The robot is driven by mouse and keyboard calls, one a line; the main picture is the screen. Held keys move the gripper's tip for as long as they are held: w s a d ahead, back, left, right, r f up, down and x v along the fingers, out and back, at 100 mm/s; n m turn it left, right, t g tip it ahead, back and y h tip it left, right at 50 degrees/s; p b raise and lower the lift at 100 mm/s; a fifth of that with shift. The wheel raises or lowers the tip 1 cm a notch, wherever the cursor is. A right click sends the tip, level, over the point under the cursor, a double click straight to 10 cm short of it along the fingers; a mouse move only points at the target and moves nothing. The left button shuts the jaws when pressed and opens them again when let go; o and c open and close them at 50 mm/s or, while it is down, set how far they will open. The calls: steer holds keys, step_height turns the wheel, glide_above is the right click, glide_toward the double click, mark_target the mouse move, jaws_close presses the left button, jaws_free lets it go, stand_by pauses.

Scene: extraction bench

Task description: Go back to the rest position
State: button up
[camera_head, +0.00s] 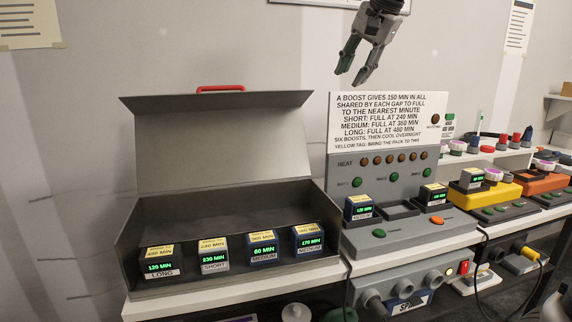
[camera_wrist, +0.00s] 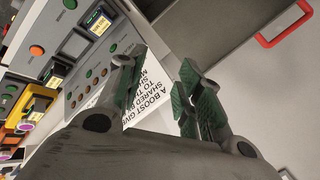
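My gripper (camera_head: 354,74) hangs in the air at the top of the head view, above the printed sign and clear of the bench. Its two fingers are apart with nothing between them. In the wrist view the green-padded fingers (camera_wrist: 158,92) are also spread and empty, with the sign seen behind them.
An open grey case (camera_head: 140,212) with a red handle holds several labelled packs, such as the LONG pack (camera_head: 160,262). Right of it stands the charger (camera_head: 390,175) with a sign (camera_head: 390,118), two packs and an empty middle bay (camera_head: 401,208). Yellow (camera_head: 493,195) and orange units stand farther right.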

steer(key=s+d+f+n+h, duration=0.1)
steer(key=s+d+f+n, duration=0.1)
steer(key=s+d+f, duration=0.5)
steer(key=s+d+f+n+h, duration=0.1)
steer(key=s+d+f+n, duration=0.2)
steer(key=s+d+f, duration=0.4)
steer(key=s+d+f+n+g+h, duration=0.1)
steer(key=s+d+f, duration=0.5)
steer(key=s, duration=0.8)
step_height(320, 180, down, 4)
steer(key=shift+s+d+r+n, duration=0.2)
steer(key=shift+s+d+n, duration=0.2)
steer(key=shift+n, duration=0.5)
